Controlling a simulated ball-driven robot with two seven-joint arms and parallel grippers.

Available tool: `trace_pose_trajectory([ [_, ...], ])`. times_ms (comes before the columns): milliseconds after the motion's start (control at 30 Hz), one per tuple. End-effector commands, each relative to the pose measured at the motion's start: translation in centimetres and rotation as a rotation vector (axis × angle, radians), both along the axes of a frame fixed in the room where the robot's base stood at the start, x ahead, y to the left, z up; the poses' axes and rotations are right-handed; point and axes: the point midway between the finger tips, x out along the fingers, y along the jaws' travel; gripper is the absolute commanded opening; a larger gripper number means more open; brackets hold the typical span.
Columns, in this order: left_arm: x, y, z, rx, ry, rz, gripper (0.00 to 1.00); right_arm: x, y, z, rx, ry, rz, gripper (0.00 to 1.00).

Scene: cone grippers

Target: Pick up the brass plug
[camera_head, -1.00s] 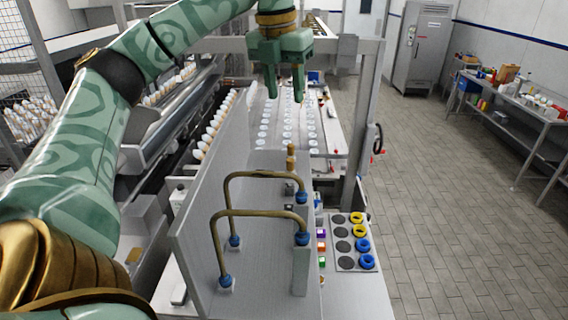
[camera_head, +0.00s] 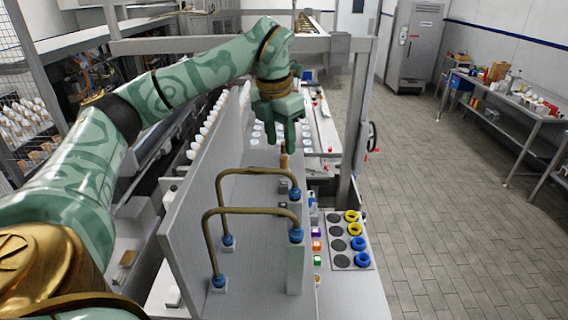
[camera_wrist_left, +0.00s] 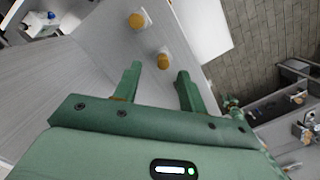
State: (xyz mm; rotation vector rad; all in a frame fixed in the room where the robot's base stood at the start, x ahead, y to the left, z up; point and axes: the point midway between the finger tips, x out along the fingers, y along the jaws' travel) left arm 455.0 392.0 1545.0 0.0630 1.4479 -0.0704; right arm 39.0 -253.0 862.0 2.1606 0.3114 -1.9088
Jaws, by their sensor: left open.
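A small brass plug (camera_head: 284,161) shows in the camera_head view just below my left gripper (camera_head: 280,143), at the far end of the grey fixture. The gripper's fingers point down and partly hide the area around the plug. In the left wrist view two brass pieces show: one brass plug (camera_wrist_left: 163,61) lies in line with the gap between the open fingertips (camera_wrist_left: 158,72), and a second brass piece (camera_wrist_left: 137,20) is farther off. Nothing is held. I cannot tell whether the fingers reach down past the plug's top. My right gripper is not in view.
Two bent brass pipes (camera_head: 250,211) with blue ends arch over the fixture, nearer me than the gripper. A tall grey panel (camera_head: 207,180) stands left of them. A board with yellow and blue rings (camera_head: 357,244) lies to the right. Floor at right is clear.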

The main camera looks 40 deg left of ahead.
Motion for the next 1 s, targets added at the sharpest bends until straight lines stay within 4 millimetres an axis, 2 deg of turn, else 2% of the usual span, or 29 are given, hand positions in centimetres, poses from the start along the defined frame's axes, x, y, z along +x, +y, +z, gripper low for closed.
trace_pose_trajectory([
  [200,0.1,-0.6,-3.4,-0.001,0.006,0.001,0.42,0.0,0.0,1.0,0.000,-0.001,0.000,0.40],
  [300,0.2,-0.6,-4.3,0.000,0.003,0.001,0.42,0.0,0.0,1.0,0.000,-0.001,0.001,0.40],
  [533,0.3,-0.6,-4.6,0.000,0.000,0.001,0.42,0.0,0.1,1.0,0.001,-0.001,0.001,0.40],
  [567,0.3,-0.6,-4.6,0.000,0.001,0.001,0.36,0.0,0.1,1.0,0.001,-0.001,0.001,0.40],
  [600,0.3,-0.6,-4.6,0.000,0.001,0.001,0.25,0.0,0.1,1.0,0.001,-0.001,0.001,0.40],
  [700,0.3,-0.6,-4.5,0.000,0.001,0.001,0.00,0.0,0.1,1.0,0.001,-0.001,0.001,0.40],
  [1000,0.3,-0.6,-4.5,0.000,0.001,0.001,0.00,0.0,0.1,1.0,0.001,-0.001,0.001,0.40],
])
